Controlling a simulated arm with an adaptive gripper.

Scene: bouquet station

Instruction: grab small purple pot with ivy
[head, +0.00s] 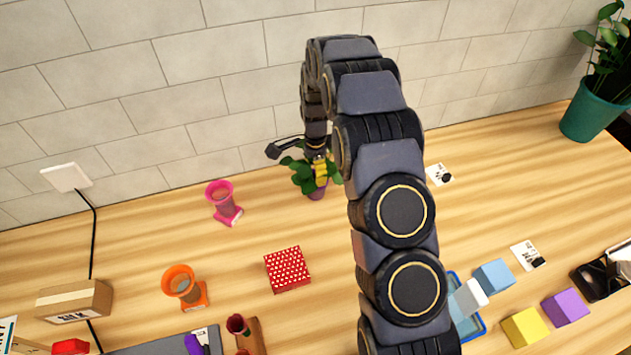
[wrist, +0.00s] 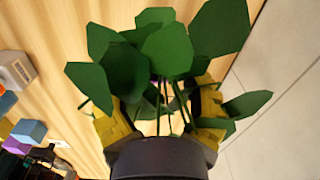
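The small purple pot with ivy (head: 317,193) stands on the wooden table near the back wall, its green leaves spreading to both sides. My gripper (head: 318,168) is right above it, pointing down among the leaves. In the wrist view the ivy leaves (wrist: 166,48) cover much of the space ahead of the gripper. The yellow fingers stand apart on the left and right, with thin stems between them. Only a trace of purple shows behind the stems; the leaves hide most of the pot, and I see no finger contact with it.
A red dotted box (head: 287,269) lies in front of the ivy. A teal planter (head: 594,112) stands at the back right. Blue, yellow and purple blocks lie at front right.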

